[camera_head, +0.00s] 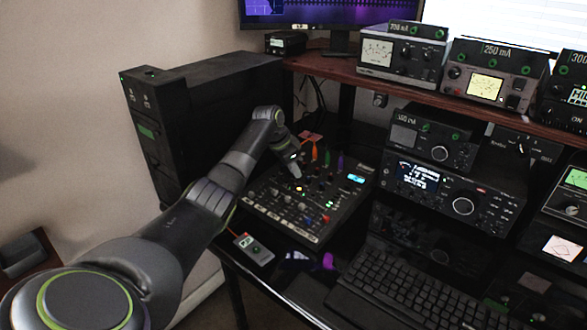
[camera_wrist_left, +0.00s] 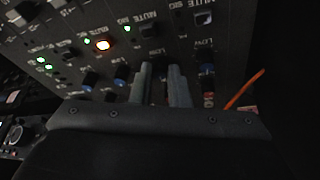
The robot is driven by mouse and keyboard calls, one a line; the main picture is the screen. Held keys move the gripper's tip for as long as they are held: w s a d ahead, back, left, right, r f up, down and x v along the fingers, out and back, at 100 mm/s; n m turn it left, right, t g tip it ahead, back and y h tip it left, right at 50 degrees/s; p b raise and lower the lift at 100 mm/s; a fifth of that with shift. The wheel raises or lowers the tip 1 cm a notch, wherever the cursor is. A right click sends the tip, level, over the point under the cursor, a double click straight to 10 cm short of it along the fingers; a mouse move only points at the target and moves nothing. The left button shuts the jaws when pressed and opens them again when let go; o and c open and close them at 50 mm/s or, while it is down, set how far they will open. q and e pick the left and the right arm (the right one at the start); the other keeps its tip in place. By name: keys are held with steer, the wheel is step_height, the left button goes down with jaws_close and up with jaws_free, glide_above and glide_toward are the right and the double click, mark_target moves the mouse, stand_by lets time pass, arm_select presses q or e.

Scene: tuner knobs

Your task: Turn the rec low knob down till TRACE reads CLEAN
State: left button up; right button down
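The black mixer panel (camera_head: 262,203) lies on the desk, with several knobs and coloured buttons. My left gripper (camera_head: 294,168) reaches down to its far left part. In the left wrist view, the two grey fingers of my left gripper (camera_wrist_left: 161,85) stand side by side among the knobs with a narrow dark gap. A blue-marked knob (camera_wrist_left: 121,76) is left of them and another blue-marked knob (camera_wrist_left: 207,84) is right of them. Whether a knob sits between the fingers is hidden, so I cannot single out the rec low knob. I cannot read TRACE on any display. My right gripper is not in view.
Coloured cables (camera_head: 326,155) rise behind the mixer, close to my left gripper. A radio with a lit screen (camera_head: 417,178) and a keyboard (camera_head: 400,290) stand to the right. A black tower case (camera_head: 200,130) is behind my left arm. A small grey box (camera_head: 252,248) lies in front.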

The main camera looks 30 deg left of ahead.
arm_select(q)
jaws_close()
steer(key=shift+r+p, duration=0.15)
steer(key=shift+p, duration=0.35)
steer(key=shift+r+n+p, duration=0.1)
steer(key=shift+n+p, duration=0.3)
steer(key=shift+p, duration=0.1)
steer(key=n+p, duration=0.2)
steer(key=p, duration=0.2)
steer(key=n+y+p, duration=0.1)
steer(key=n+p, duration=0.2)
steer(key=p, duration=0.1)
steer(key=shift+d+t+y, duration=0.15)
steer(key=shift+t+y, duration=0.15)
steer(key=shift+f+n+y+p, duration=0.2)
steer(key=shift+n+y+p, duration=0.3)
steer(key=shift+n+p, duration=1.1)
steer(key=o, duration=0.6)
jaws_free()
